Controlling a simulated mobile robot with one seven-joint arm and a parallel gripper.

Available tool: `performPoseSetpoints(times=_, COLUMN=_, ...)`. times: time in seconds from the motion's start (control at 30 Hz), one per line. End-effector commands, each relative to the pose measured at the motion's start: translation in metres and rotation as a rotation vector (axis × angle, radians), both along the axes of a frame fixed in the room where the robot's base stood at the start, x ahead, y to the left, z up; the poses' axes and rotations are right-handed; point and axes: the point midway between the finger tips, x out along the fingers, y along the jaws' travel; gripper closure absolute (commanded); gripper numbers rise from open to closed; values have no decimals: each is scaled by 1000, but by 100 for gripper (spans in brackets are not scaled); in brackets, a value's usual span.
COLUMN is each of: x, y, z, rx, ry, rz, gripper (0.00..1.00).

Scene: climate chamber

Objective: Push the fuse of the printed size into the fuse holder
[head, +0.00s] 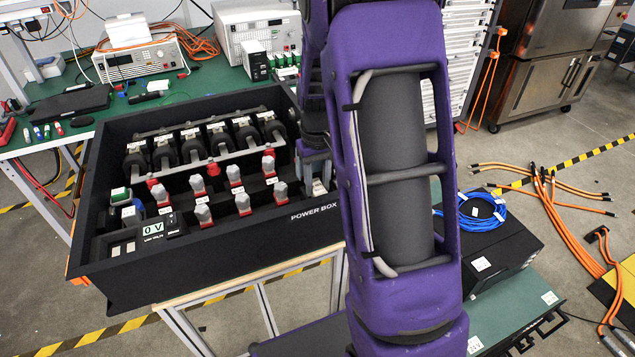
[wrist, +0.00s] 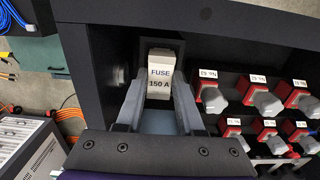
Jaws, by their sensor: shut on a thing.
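In the wrist view, my gripper (wrist: 157,100) is shut on a pale block-shaped fuse (wrist: 160,55), and its two grey fingers lie along the block's sides. The face towards the camera reads "FUSE 150 A". The block is at a dark square recess (wrist: 178,44) in the corner of the black power box, which looks like the fuse holder. How deep the block sits in it cannot be told. In the head view, my gripper (head: 317,168) is over the box's right end, partly hidden by my arm, with a pale patch below it.
The black power box (head: 190,265) holds several grey-and-red switch knobs (head: 242,203) beside my gripper and a "0 V" display (head: 152,230). The green bench (head: 205,85) behind carries instruments. A blue cable coil (head: 480,212) lies to the right, with orange cables on the floor.

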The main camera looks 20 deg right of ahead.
Motion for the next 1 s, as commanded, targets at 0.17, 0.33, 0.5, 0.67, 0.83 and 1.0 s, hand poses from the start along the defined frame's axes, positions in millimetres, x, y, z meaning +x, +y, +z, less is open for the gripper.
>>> performPoseSetpoints(times=0.17, x=-1, y=0, z=-4, rx=1, ry=3, rz=0, gripper=100)
performPoseSetpoints(times=0.33, x=-2, y=0, z=-5, rx=1, ry=6, rz=0, gripper=100)
performPoseSetpoints(times=0.5, x=-3, y=1, z=-6, rx=1, ry=9, rz=0, gripper=100)
performPoseSetpoints(times=0.67, x=-3, y=1, z=-5, rx=2, ry=11, rz=0, gripper=100)
performPoseSetpoints(times=0.83, x=-3, y=1, z=2, rx=2, ry=13, rz=0, gripper=100)
performPoseSetpoints(times=1.0, x=-2, y=1, z=10, rx=2, ry=11, rz=0, gripper=100)
